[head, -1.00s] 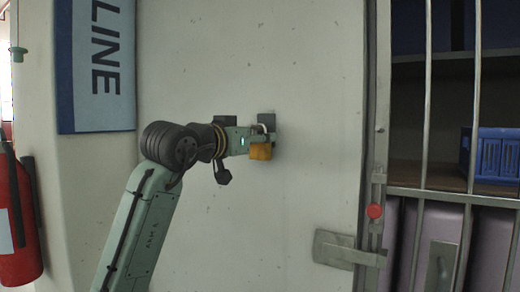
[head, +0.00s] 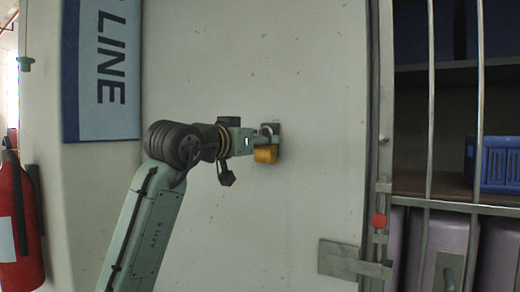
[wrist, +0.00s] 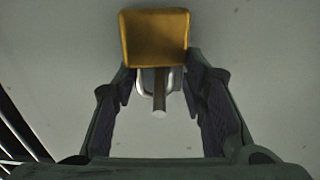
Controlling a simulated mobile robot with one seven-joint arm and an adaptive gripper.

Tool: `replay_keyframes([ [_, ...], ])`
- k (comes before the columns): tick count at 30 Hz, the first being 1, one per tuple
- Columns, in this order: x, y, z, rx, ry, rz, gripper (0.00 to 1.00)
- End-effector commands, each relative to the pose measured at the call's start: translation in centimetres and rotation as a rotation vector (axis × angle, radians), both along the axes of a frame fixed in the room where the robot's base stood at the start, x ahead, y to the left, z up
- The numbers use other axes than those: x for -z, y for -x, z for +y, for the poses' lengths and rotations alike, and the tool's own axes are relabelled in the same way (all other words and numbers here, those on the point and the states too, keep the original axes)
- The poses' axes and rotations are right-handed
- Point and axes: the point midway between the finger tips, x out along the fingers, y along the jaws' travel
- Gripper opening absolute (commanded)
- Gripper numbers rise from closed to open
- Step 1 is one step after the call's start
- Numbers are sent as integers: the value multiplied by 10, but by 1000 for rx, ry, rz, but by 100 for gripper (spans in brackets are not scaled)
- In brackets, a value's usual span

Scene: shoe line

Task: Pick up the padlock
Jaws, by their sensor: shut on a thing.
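The padlock (head: 266,155) has a yellow-brown brass body and a silver shackle. In the wrist view the padlock body (wrist: 155,38) fills the top middle, with its shackle below it, around or beside a short peg (wrist: 160,92); I cannot tell if the shackle still bears on the peg. In the head view the padlock is beside a dark plate (head: 276,130) on the pale wall. My gripper (head: 256,146) is shut on the padlock, and its fingers (wrist: 158,72) flank it left and right in the wrist view. The fingers partly hide the shackle in the head view.
A barred cage with a blue crate (head: 497,164) on a shelf is at the right. A metal latch with a red knob (head: 378,220) sits on the door edge. A LINE sign (head: 108,70) and a red fire extinguisher (head: 17,215) are at the left.

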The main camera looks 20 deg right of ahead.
Motion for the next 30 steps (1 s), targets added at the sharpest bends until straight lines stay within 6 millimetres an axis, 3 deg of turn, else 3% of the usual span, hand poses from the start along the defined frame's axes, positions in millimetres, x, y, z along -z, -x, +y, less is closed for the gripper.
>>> replay_keyframes([
  [21, 2, 95, 124, -1, 2, -3, 0],
  [30, 1, 110, 143, 1, 2, -1, 0],
])
